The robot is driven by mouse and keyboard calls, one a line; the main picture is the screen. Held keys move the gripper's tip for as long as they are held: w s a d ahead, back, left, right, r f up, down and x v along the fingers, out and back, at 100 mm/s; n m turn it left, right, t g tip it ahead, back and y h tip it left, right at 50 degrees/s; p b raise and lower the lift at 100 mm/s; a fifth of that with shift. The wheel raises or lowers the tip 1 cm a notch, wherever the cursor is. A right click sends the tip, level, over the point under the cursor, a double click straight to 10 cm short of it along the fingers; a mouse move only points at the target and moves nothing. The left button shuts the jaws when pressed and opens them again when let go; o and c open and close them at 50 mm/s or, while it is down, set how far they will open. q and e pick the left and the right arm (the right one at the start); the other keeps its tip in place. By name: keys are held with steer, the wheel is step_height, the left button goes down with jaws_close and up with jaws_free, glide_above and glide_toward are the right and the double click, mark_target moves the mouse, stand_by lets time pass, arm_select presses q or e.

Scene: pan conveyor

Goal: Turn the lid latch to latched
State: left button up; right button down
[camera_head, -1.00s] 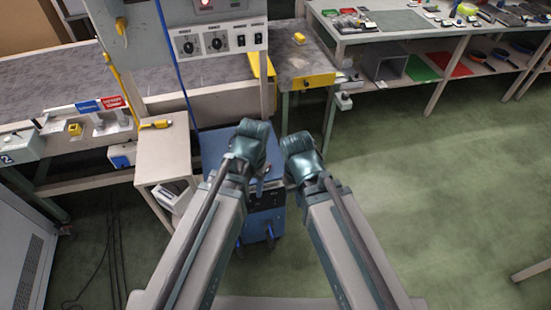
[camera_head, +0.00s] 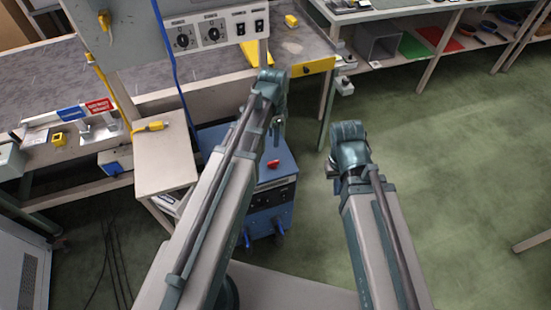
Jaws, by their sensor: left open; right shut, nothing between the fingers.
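A blue wheeled cabinet (camera_head: 270,222) stands in front of me, with a blue top. A small red handle (camera_head: 273,163) sits on its top near the front edge. It looks like the lid latch, but it is too small to tell which way it is turned. My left gripper (camera_head: 279,128) is open and points down over the back part of the cabinet top, beyond the red handle and apart from it. My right gripper (camera_head: 341,170) is shut and empty, over the floor to the right of the cabinet. Its fingers are mostly hidden by its wrist.
A small beige side table (camera_head: 165,165) with a yellow tool (camera_head: 149,126) stands left of the cabinet. A grey panel with knobs (camera_head: 215,33) rises behind. A blue cable (camera_head: 171,70) hangs down there. Green floor (camera_head: 450,190) is free on the right.

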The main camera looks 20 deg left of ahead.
mark_target(273, 162)
arm_select(q)
step_height(273, 162, down, 14)
steer(key=b, duration=1.3)
steer(key=shift+r, duration=0.1)
jaws_close()
